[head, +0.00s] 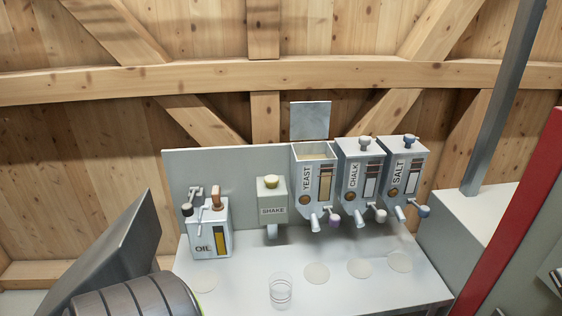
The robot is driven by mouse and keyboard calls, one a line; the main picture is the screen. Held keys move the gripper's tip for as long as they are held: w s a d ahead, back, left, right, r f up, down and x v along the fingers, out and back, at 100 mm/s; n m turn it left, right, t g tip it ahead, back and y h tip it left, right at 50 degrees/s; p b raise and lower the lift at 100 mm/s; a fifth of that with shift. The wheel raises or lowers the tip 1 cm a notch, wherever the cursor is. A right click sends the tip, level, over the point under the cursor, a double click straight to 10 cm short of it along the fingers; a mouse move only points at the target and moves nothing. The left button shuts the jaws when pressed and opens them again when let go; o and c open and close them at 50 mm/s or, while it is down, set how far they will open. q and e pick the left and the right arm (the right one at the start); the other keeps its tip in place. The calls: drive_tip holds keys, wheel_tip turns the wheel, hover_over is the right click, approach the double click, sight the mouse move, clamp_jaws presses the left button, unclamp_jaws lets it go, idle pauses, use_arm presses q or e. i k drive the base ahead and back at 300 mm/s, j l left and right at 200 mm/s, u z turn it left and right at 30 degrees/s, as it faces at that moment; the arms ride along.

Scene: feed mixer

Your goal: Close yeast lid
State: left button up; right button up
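The yeast dispenser (316,185) is a grey box labelled YEAST, mounted on the grey back panel behind the white table. Its lid (310,121) is a flat grey plate standing upright at the back edge of the box, so the lid is open. The open top shows pale contents inside. Neither of my grippers is in view.
The chalk dispenser (361,175) and salt dispenser (405,170) hang close to the right with knobbed tops. A shake box (272,200) and oil can (208,230) are left. A clear cup (281,291) stands on the table (350,295). A red post (515,225) rises at right.

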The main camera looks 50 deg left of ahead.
sight(308, 121)
drive_tip(key=u, duration=1.45)
